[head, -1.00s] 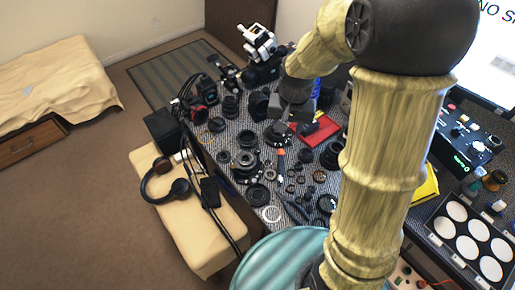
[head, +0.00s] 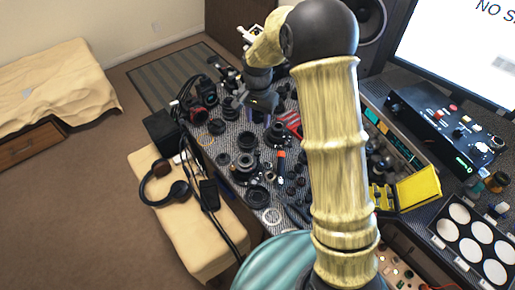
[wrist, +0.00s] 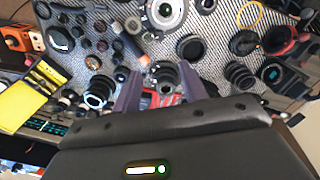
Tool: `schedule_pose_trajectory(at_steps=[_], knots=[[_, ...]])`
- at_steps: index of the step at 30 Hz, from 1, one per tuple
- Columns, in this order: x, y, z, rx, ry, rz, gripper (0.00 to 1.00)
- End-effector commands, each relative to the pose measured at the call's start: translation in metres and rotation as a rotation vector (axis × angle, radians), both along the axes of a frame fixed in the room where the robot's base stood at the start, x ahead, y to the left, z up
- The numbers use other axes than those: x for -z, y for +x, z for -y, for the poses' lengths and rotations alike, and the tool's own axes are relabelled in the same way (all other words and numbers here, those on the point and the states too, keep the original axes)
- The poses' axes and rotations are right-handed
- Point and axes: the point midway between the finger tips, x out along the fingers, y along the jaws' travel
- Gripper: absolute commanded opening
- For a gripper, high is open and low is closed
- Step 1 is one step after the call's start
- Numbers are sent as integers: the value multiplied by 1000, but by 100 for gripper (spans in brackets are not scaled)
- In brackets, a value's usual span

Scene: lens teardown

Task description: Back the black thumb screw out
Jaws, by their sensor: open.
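My gripper (head: 261,112) is open above the back part of the crowded bench, fingers pointing down. In the wrist view its two grey-purple fingers (wrist: 158,84) stand apart, with a black ringed lens part (wrist: 165,72) showing between and just beyond them. Nothing is seen gripped. I cannot pick out the black thumb screw for certain among the many small dark parts; it may be too small or hidden. A lens body with a silver ring (wrist: 167,12) lies farther off in the wrist view.
Loose dark lens parts crowd the grey textured mat (wrist: 215,22). An orange-and-black tool (wrist: 130,50) lies among them. A red object shows under the gripper (wrist: 158,98). Headphones (head: 165,185) rest on the cream bench at left. A yellow box (head: 418,187) and black control box (head: 440,125) stand right.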

Motion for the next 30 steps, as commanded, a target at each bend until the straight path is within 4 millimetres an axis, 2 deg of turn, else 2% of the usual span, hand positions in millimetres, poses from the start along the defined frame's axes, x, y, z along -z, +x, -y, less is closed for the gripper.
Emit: schedule_pose_trajectory(at_steps=[21,27,30], knots=[[124,-1,0,0,-1,-4,43],[151,-1,0,-1,-1,-3,43],[158,-1,0,-1,0,-1,43]])
